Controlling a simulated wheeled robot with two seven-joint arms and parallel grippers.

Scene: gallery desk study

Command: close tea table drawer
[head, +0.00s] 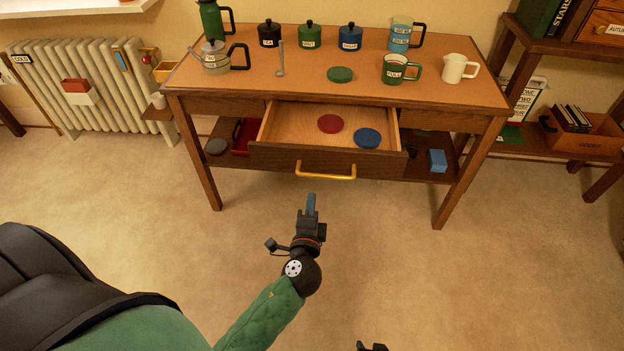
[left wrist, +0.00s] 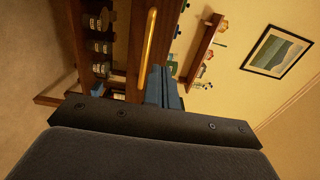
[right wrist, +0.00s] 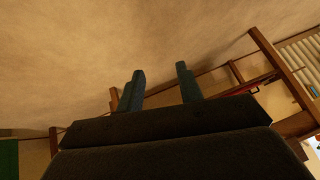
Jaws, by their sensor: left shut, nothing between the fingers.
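The tea table (head: 440,80) is a wooden desk. Its middle drawer (head: 275,157) is pulled well open, and a red disc (head: 330,123) and a blue disc (head: 367,138) lie inside. A brass handle (head: 326,176) is on the drawer front; it also shows in the left wrist view (left wrist: 148,50). My left gripper (head: 311,203) is shut and empty, just in front of and below the handle, apart from it in the head view. Its fingers (left wrist: 160,86) show together in the left wrist view. My right gripper (right wrist: 160,85) is open and empty; only its tip shows in the head view.
A teapot (head: 215,58), several canisters, mugs, a white jug (head: 455,68) and a green disc (head: 340,74) stand on the tabletop. A lower shelf holds a red tray (head: 245,136) and a blue box (head: 437,160). The floor in front is clear.

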